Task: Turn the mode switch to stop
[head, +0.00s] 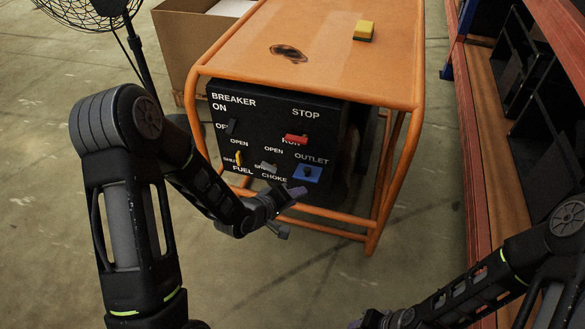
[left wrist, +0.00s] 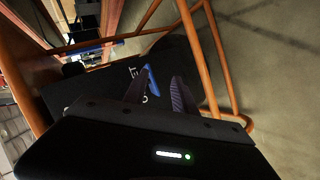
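The black control panel (head: 250,112) sits inside an orange frame. My left gripper (head: 288,210) is in front of the panel's lower edge, below and left of the blue outlet (head: 307,173) and well below the red switch. In the left wrist view its two fingers (left wrist: 158,92) are apart with nothing held, and the blue outlet (left wrist: 152,80) shows beyond them. My right gripper (head: 368,321) is at the bottom edge, mostly cut off.
The panel also has a black breaker lever (head: 231,127), a yellow fuel lever (head: 239,158) and a grey choke lever (head: 268,166). A yellow sponge (head: 363,31) lies on the orange top. A cardboard box (head: 185,45) stands behind left; a shelf rack (head: 480,150) is at right.

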